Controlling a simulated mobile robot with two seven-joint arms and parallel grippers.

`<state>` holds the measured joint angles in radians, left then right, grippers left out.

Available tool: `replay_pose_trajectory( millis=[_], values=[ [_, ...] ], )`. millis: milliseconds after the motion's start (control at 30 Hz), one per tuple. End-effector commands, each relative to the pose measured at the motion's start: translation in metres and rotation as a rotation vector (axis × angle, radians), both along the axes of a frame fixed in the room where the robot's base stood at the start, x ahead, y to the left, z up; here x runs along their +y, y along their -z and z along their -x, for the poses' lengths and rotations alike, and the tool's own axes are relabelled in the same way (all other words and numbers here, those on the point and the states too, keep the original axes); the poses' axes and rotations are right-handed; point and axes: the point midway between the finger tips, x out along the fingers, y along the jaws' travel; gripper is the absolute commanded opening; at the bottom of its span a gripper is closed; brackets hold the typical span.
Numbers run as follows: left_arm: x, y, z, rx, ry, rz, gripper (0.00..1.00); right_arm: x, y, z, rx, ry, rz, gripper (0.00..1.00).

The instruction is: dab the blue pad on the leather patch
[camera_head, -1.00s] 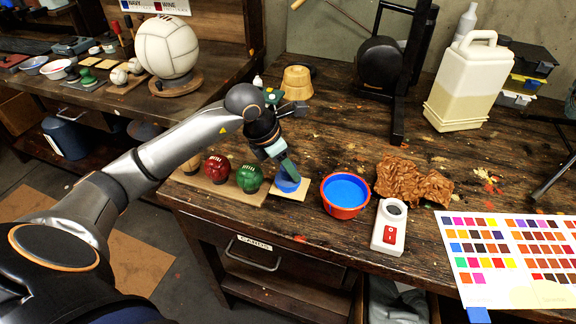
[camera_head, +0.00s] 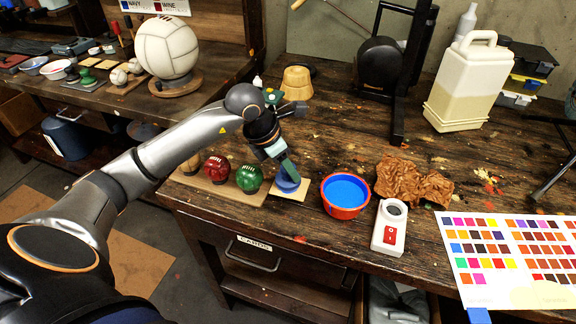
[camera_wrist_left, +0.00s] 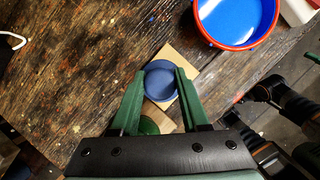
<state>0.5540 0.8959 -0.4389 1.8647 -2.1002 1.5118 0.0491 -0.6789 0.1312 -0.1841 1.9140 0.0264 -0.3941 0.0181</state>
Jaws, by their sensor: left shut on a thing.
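The round blue pad (camera_head: 288,185) is between the fingers of my left gripper (camera_head: 283,166), near the front edge of the bench. In the left wrist view the green fingers of that gripper (camera_wrist_left: 160,84) are shut on the blue pad (camera_wrist_left: 160,73), one on each side. A pale tan square patch (camera_head: 299,190) lies flat on the wood directly under the pad. It also shows in the left wrist view (camera_wrist_left: 186,63), partly hidden by the pad. I cannot tell whether the pad touches it. My right gripper is not in view.
A red bowl of blue liquid (camera_head: 345,193) stands right of the patch. Red (camera_head: 217,169) and green (camera_head: 249,178) round-headed tools stand on a board to the left. Crumpled brown leather (camera_head: 412,182), a white switch box (camera_head: 389,228) and a colour chart (camera_head: 515,255) lie further right.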

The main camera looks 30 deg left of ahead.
Motion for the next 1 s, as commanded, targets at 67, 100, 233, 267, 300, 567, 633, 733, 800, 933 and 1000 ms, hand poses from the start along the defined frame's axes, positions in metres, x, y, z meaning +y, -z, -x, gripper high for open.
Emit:
replay_pose_trajectory(
  millis=[67, 100, 233, 267, 300, 567, 633, 733, 800, 933, 1000],
  values=[
    [0.0, 0.0, 0.0, 0.002, 0.0, 0.0, 0.01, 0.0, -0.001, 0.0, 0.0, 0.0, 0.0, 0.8],
    [0.0, -0.001, 0.0, 0.002, 0.0, 0.0, 0.01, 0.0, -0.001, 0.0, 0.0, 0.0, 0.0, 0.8],
    [0.0, -0.01, 0.0, 0.001, 0.0, 0.0, 0.01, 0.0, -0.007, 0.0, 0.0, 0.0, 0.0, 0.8],
    [0.0, -0.012, 0.0, 0.001, 0.0, 0.0, 0.01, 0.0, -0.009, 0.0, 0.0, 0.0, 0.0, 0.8],
    [0.0, -0.016, 0.0, 0.001, 0.001, -0.001, 0.01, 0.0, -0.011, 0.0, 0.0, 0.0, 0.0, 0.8],
    [0.0, -0.037, 0.0, 0.0, 0.0, -0.001, 0.01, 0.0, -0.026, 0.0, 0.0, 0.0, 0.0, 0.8],
    [0.0, -0.043, 0.0, 0.0, 0.0, -0.001, 0.01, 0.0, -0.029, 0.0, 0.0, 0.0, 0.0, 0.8],
    [0.0, -0.051, 0.0, -0.001, 0.0, 0.0, 0.01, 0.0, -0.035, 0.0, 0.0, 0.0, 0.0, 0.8],
    [0.0, -0.056, 0.0, -0.001, 0.0, 0.0, 0.01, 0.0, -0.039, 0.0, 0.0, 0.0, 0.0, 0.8],
    [0.0, -0.067, 0.0, -0.001, 0.0, 0.0, 0.01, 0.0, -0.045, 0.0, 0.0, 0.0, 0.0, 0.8],
    [0.0, -0.07, 0.0, -0.001, 0.0, 0.0, 0.01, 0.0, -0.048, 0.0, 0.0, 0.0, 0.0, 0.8]
  ],
)
